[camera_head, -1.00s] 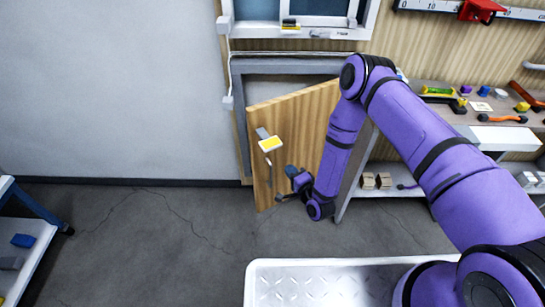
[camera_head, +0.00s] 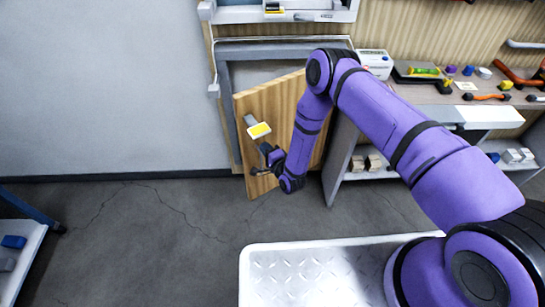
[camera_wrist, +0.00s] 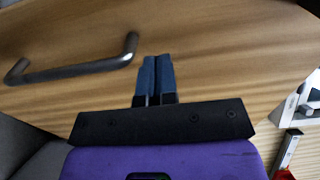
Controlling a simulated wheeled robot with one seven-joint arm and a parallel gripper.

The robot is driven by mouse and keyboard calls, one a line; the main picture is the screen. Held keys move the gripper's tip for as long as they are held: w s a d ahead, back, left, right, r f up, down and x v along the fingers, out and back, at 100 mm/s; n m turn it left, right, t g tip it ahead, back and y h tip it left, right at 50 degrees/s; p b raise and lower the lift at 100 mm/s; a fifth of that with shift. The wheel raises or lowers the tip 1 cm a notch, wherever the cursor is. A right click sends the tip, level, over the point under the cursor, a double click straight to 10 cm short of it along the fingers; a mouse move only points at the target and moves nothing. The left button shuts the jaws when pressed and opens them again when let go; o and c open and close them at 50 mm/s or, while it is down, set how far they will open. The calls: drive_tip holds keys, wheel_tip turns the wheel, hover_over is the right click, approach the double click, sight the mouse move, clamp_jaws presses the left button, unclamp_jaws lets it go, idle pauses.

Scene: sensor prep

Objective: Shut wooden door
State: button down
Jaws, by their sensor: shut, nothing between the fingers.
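The wooden door (camera_head: 285,104) stands ajar in its grey frame (camera_head: 226,112) in the head view, swung out towards me with its free edge at the left. Its metal handle also shows in the wrist view (camera_wrist: 75,68), at the left. My gripper (camera_head: 268,172) is at the lower left part of the door in the head view. In the wrist view my gripper (camera_wrist: 156,62) is shut and empty, its blue fingertips pointing at the wood to the right of the handle. I cannot tell whether the fingertips touch the door.
A workbench (camera_head: 455,98) with tools and a lower shelf stands right of the door. A white treaded platform (camera_head: 300,275) is in front. A white shelf (camera_head: 22,262) with a blue item is at the far left. Grey floor left of the door is clear.

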sight(259, 139)
drive_tip(key=shift+x, duration=1.55)
